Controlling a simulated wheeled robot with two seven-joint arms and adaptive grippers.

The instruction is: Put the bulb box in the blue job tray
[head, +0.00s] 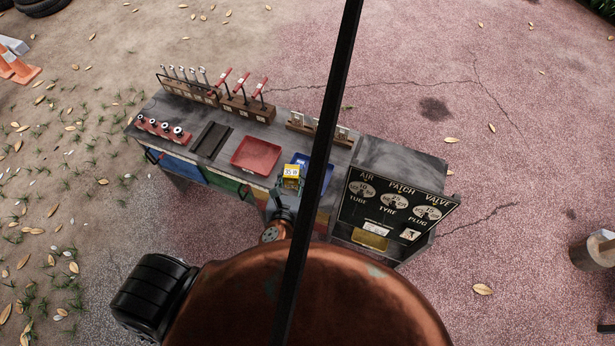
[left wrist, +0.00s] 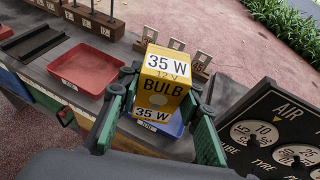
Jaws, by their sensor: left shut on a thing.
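The yellow bulb box (head: 291,170), marked 35 W 12 V, is held upright between the fingers of my left gripper (head: 287,188). In the left wrist view the box (left wrist: 165,88) sits between the green-and-black fingers of the left gripper (left wrist: 160,100), which is shut on it. The blue job tray (head: 300,158) lies on the cart top beneath and just beyond the box. Part of the tray (left wrist: 176,126) shows behind the box in the left wrist view. The box hides part of the tray, and I cannot tell its exact height above it. My right gripper is not in view.
A red tray (head: 255,154) lies left of the blue tray. Racks of tools (head: 247,106) and a card holder (head: 318,128) stand along the back. The black sign board (head: 392,207) rises at the right. A dark pole (head: 335,100) crosses the head view.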

